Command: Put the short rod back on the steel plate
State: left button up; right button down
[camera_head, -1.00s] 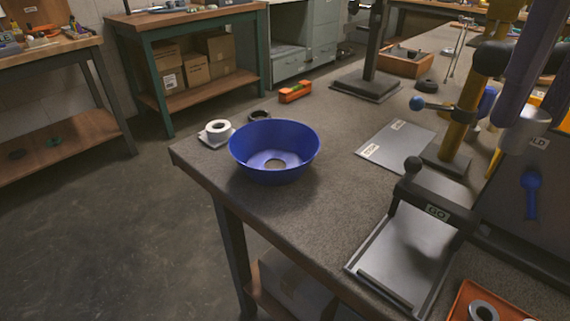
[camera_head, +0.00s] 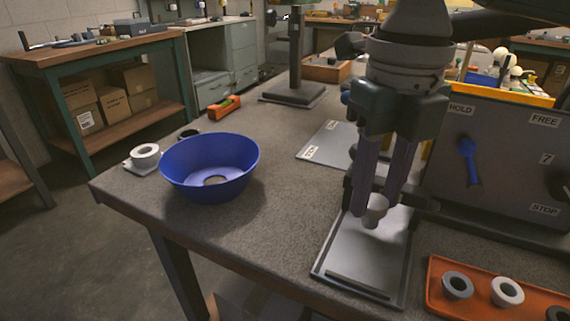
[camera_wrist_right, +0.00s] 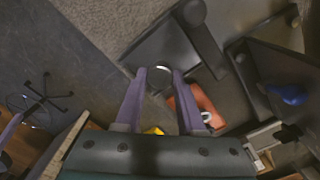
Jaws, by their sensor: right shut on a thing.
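My right gripper (camera_head: 372,205) comes down from above in the head view. Its purple fingers are shut on a small pale grey piece (camera_head: 375,217), which seems to be the short rod, mostly hidden by the fingers. It appears above the dark-framed gauge tray (camera_head: 370,262); the exact gap cannot be told. The flat grey steel plate (camera_head: 318,148) lies behind and left of the gripper, with two small white labels I cannot read. The wrist view shows the fingers (camera_wrist_right: 158,76) close together with a greyish piece between them. My left gripper is not in view.
A blue bowl-shaped shade (camera_head: 210,168) stands near the table's left edge, beside a white ring-shaped part (camera_head: 145,155). An orange tray with ring parts (camera_head: 437,287) is at the front right. A control panel (camera_head: 510,150) with a blue lever stands on the right. Bare tabletop (camera_head: 265,220) lies between shade and gauge.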

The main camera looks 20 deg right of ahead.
aim_at(375, 200)
notch_tip(375, 200, down, 4)
jog(key=shift+f+b, duration=0.15)
jog(key=shift+b, duration=0.3)
jog(key=c, duration=0.5)
grip_release()
